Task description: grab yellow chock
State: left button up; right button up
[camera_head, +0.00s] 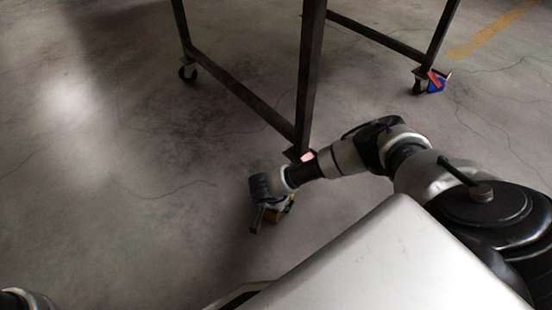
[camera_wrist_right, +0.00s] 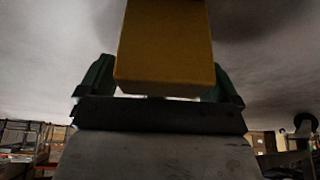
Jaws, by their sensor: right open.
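The yellow chock (camera_head: 287,211) is on the floor, near the foot of the closest stand leg. It is partly hidden behind my right gripper (camera_head: 262,212) in the head view. In the right wrist view the yellow chock (camera_wrist_right: 165,45) fills the top middle, and the green-padded fingers of my right gripper (camera_wrist_right: 158,84) stand on either side of it. The fingers are open, with the chock between them in the picture; I cannot tell whether they touch it. My left gripper is not in view.
A dark metal stand (camera_head: 240,90) on casters rises just beyond my right arm. A red and blue chock (camera_head: 436,83) sits by its far right caster (camera_head: 418,87). The floor to the left is clear. Shelving (camera_wrist_right: 22,140) shows far off in the wrist view.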

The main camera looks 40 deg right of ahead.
jog(key=shift+r, duration=0.15)
jog(key=shift+c, duration=0.4)
jog(key=c, duration=1.1)
jog(key=shift+o, duration=0.2)
jog(key=shift+r, duration=0.1)
